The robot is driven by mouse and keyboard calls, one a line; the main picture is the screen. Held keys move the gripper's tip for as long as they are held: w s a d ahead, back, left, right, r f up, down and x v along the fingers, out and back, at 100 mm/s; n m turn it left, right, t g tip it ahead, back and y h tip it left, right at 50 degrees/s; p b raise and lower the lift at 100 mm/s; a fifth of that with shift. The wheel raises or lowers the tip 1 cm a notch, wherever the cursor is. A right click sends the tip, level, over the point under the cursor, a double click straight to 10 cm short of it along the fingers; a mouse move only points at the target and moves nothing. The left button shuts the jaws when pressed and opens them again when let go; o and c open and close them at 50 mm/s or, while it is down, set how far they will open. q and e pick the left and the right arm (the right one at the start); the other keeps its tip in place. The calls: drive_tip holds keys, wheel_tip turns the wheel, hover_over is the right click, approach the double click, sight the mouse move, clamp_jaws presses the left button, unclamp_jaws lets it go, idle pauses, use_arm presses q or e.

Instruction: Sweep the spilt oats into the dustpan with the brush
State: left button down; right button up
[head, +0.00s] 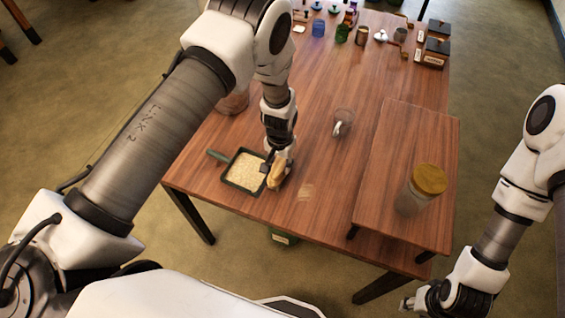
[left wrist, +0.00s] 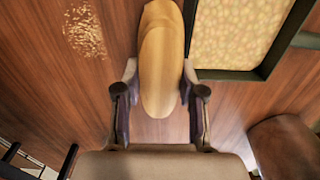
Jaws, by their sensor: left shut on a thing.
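My left gripper (head: 283,156) is shut on the brush (head: 277,173), which has a tan, rounded body; in the left wrist view the brush (left wrist: 160,60) sits between both fingers. The dustpan (head: 243,188), dark with a green-grey handle (head: 217,156), lies on the table just left of the brush. Pale oats cover its floor. A small patch of spilt oats (head: 305,192) lies on the wood right of the brush; it also shows in the left wrist view (left wrist: 84,32). The brush's bristles are not clearly seen. My right gripper (head: 420,301) is low at the right, its fingers unclear.
A raised wooden stand (head: 400,150) at the right carries a clear jar with a yellow lid (head: 429,180). A clear mug (head: 343,122) stands mid-table. Several jars and dark boxes (head: 434,50) are at the far end. A round container (head: 233,103) is partly behind my left arm.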

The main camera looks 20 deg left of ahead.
use_arm(q)
drive_tip(key=shift+w+a+r+p, duration=0.1)
drive_tip(key=shift+a+r+p, duration=0.15)
drive_tip(key=shift+r, duration=0.3)
drive_tip(key=shift+a+r+p, duration=0.1)
drive_tip(key=shift+r+p, duration=0.25)
drive_tip(key=shift+r, duration=0.15)
drive_tip(key=shift+d+r+p, duration=0.15)
drive_tip(key=shift+r+p, duration=0.2)
drive_tip(key=shift+r, duration=0.2)
drive_tip(key=shift+d+r+p, duration=0.15)
drive_tip(key=shift+r+p, duration=0.15)
drive_tip(key=shift+r, duration=0.25)
drive_tip(key=shift+a+r+p, duration=0.2)
drive_tip(key=shift+r+p, duration=0.7)
drive_tip(key=shift+r, duration=0.4)
drive_tip(key=shift+d+r+p, duration=0.2)
drive_tip(key=shift+r+p, duration=0.15)
drive_tip(key=shift+r, duration=0.3)
drive_tip(key=shift+a+f, duration=0.1)
